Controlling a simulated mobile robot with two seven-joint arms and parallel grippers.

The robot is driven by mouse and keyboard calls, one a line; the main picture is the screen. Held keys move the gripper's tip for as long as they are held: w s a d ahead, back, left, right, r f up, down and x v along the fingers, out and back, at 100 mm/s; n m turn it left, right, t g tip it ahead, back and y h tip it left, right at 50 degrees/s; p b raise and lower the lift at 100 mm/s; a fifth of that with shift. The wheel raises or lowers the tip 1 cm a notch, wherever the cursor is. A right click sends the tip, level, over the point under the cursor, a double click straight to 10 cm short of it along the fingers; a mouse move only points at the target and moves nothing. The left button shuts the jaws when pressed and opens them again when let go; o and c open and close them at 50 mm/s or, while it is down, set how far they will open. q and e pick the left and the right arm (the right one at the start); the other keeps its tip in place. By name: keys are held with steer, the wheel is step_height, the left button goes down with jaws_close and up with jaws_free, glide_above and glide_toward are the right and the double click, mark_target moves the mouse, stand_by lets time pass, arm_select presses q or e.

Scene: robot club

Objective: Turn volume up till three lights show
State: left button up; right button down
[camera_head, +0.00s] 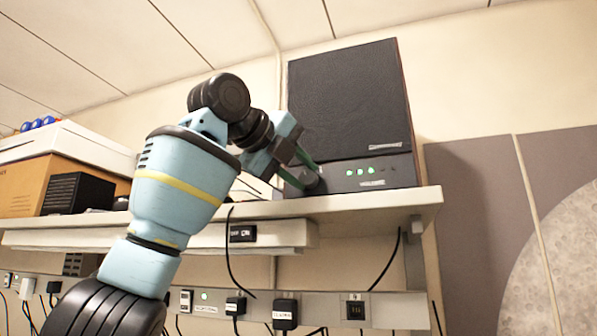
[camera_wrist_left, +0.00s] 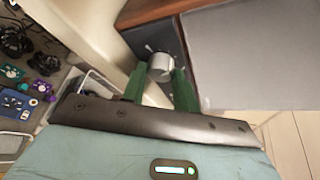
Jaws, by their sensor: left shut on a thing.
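A dark speaker (camera_head: 350,100) stands on the shelf, with a control panel (camera_head: 400,168) along its lower front. Three small lights (camera_head: 360,171) in the panel's row look lit; the ones to their right look dark. The volume knob (camera_wrist_left: 160,67) is a grey cylinder at the panel's left end; in the head view it is partly hidden by my gripper. My left gripper (camera_head: 307,172) reaches it from the left. In the wrist view its green fingers (camera_wrist_left: 161,72) are shut on the knob, one on each side. My right gripper is in neither view.
The shelf (camera_head: 380,205) has a front edge just below the speaker. Cardboard and white boxes (camera_head: 65,145) and a black box (camera_head: 76,193) sit at the left. A socket rail (camera_head: 330,308) with plugs and hanging cables runs below.

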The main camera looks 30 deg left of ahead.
arm_select(q)
steer(key=shift+m, duration=0.3)
stand_by(0.5)
steer(key=o, duration=1)
steer(key=shift+r+v, duration=0.2)
steer(key=shift+v, duration=3.65)
steer(key=shift+d, duration=0.1)
steer(key=shift+w+f+g, duration=0.1)
steer(key=shift+g, duration=0.2)
